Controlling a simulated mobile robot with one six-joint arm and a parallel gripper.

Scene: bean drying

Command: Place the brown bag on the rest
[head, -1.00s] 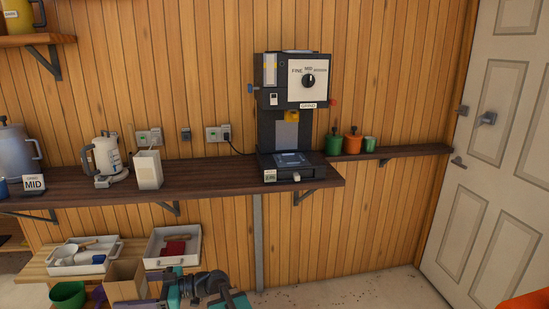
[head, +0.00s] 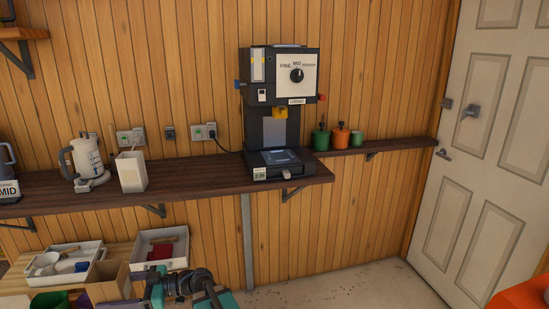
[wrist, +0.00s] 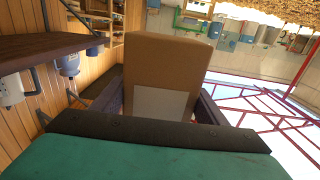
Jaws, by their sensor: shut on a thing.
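The brown bag (wrist: 165,65) fills the middle of the wrist view, with a pale label on its lower part. My gripper (wrist: 158,100) is shut on it, with one dark finger along each side. In the head view the bag (head: 108,280) is at the bottom left, held in front of and below the counter. A dark grinder (head: 265,125) stands on the counter's right end. Its low platform (head: 281,157) under the yellow spout looks like the rest, and no bag stands on it. The bag is well apart from it.
The dark counter (head: 215,178) holds a white container (head: 131,172) and a kettle (head: 85,157) left of the grinder. White trays (head: 160,247) sit on a lower shelf beside the bag. A narrow shelf with small pots and a door (head: 490,140) are at right.

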